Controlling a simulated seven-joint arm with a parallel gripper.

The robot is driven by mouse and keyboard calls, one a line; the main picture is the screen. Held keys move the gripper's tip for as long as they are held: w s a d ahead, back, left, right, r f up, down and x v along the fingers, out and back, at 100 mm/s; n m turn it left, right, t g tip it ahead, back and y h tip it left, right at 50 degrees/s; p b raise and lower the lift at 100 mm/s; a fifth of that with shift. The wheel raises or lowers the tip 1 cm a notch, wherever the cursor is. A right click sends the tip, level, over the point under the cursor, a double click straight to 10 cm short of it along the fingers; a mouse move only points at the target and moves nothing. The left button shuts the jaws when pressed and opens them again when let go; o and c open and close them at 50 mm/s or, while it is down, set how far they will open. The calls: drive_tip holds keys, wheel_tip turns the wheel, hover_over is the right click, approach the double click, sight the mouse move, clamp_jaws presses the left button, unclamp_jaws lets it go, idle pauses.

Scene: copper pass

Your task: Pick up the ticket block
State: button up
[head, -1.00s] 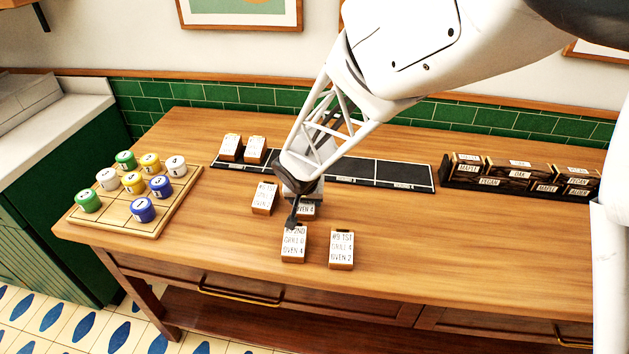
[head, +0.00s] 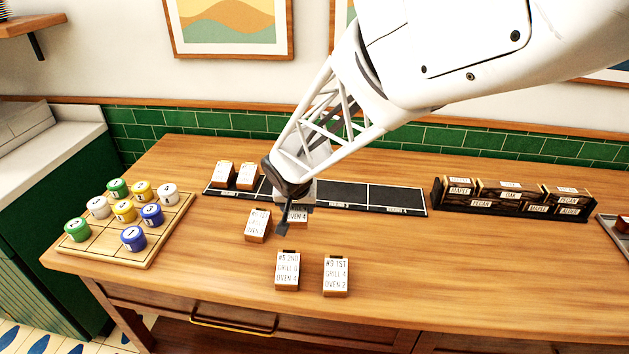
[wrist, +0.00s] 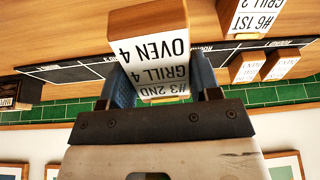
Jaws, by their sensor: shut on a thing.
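My gripper (head: 291,222) is shut on a wooden ticket block (head: 298,217) with a white label. In the wrist view the held block (wrist: 165,75) sits between the two fingers. Its label reads "#3 2ND, GRILL 4, OVEN 4", upside down there. In the head view the gripper hides most of this block; only "4" and part of a line show. It appears slightly raised, but its underside is hidden. Three other ticket blocks are on the table near it: one at left (head: 258,225), one in front (head: 288,270) and one at front right (head: 337,275).
A black rail (head: 392,199) runs behind, with two blocks (head: 235,175) at its left end. A board (head: 160,244) with coloured round pieces is at left. A dark rack (head: 511,208) with labelled boxes is at right. The table front right is clear.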

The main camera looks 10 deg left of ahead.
drive_tip(key=shift+r, duration=1.6)
drive_tip(key=shift+w, duration=0.15)
drive_tip(key=w+a, duration=0.6)
drive_tip(key=w, duration=0.3)
drive_tip(key=w+a+r+m, duration=0.1)
drive_tip(key=w+a, duration=0.4)
drive_tip(key=w, duration=0.5)
drive_tip(key=shift+w+a, duration=0.2)
drive_tip(key=shift+a, duration=0.15)
drive_tip(key=shift+f, duration=2.45)
drive_tip(key=shift+f, duration=2.5)
